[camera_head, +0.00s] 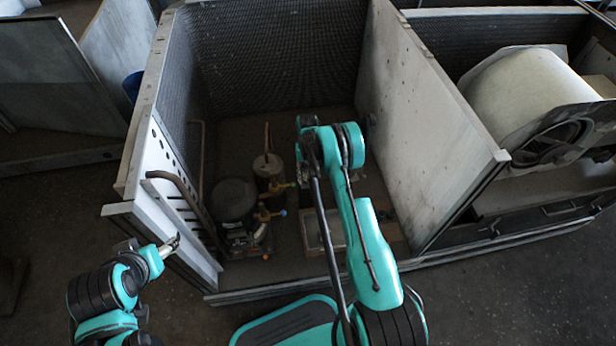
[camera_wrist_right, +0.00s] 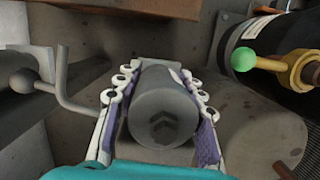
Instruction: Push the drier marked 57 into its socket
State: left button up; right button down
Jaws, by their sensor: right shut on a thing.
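A grey cylinder (camera_wrist_right: 162,108), which looks like the drier, sits between the two purple-padded fingers of my right gripper (camera_wrist_right: 157,84) in the right wrist view. The fingers are shut on its sides, and its round end with a dark chevron-like mark faces the camera. I cannot read a number 57 on it. Its far end is hidden, and I cannot make out the socket. In the head view my right arm reaches down into the housing and hides that gripper. My left gripper (camera_head: 172,243) is outside the housing's left wall, near no drier; its jaw state is too small to tell.
A black compressor (camera_head: 233,200) and valves with coloured caps stand on the housing floor. A pale partition (camera_head: 430,130) rises on the right. The wrist view shows a bent grey pipe (camera_wrist_right: 66,88) at left and a green-knobbed brass valve (camera_wrist_right: 245,60) beside a black cylinder at right.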

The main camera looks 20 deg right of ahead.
aim_at(308, 165)
jog(key=shift+c, duration=1.9)
grip_release()
jog(key=shift+r, duration=0.1)
jog(key=shift+s+a+p+v, duration=0.15)
jog(key=shift+p+v, duration=0.3)
jog(key=shift+v, duration=0.65)
jog(key=shift+s+p+v, duration=0.25)
jog(key=shift+p+v, duration=0.2)
jog(key=shift+v, duration=0.6)
jog(key=shift+s+a+p+v, duration=0.15)
jog(key=shift+p+v, duration=0.3)
jog(key=shift+v, duration=0.65)
jog(key=shift+r, duration=0.2)
